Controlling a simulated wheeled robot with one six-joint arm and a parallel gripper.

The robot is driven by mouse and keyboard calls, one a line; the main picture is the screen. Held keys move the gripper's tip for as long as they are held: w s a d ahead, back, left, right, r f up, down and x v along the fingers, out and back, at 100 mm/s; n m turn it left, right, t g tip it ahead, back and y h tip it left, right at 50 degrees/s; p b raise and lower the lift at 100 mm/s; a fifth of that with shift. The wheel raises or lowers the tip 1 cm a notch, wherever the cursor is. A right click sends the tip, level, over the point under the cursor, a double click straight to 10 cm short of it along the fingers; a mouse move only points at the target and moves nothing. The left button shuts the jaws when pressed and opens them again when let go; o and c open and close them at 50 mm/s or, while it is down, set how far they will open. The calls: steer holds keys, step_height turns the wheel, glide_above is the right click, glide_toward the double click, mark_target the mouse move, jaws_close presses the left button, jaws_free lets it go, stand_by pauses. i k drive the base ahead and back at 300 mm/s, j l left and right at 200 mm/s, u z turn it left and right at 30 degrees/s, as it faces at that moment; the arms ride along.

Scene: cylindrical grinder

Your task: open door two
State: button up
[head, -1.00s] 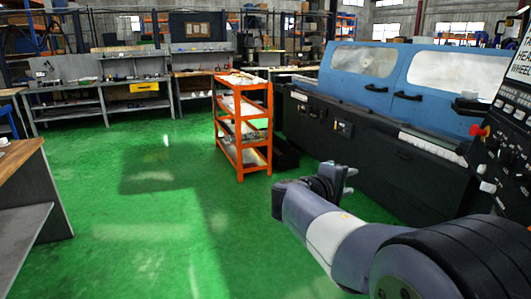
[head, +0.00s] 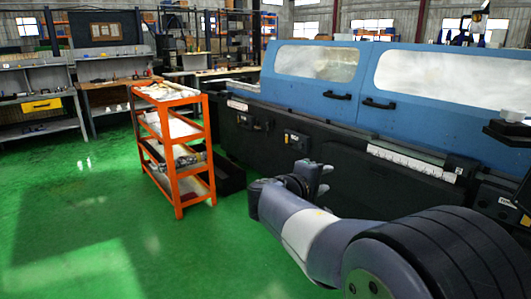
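The grinder has a blue upper housing with two windowed sliding doors, both closed. The left door (head: 318,85) has a dark handle (head: 338,97) near its lower right corner. The right door (head: 455,106) has a dark handle (head: 378,104) near its lower left corner. No label shows which one is door two. My gripper (head: 318,178) is in front of the machine's dark lower body, below the door handles and apart from them. It is seen from behind and is small; its finger opening is unclear.
An orange shelf cart (head: 178,145) with items on its shelves stands left of my gripper. A black bin (head: 228,178) sits on the floor beside it. Workbenches (head: 40,118) line the back left. Green floor (head: 110,220) is clear at the left front.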

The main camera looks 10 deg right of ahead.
mark_target(492, 79)
steer(key=i+l, duration=0.2)
steer(key=i, duration=0.3)
steer(key=i+l+z, duration=0.1)
steer(key=i, duration=0.4)
steer(key=i+l, duration=0.3)
steer(key=i, duration=0.2)
steer(key=i+l+z, duration=0.15)
steer(key=i, duration=0.4)
steer(key=i+l, duration=0.2)
steer(key=l, duration=0.2)
steer(key=i+l, duration=0.25)
steer(key=l, duration=0.15)
steer(key=i+l, duration=0.2)
steer(key=l, duration=0.2)
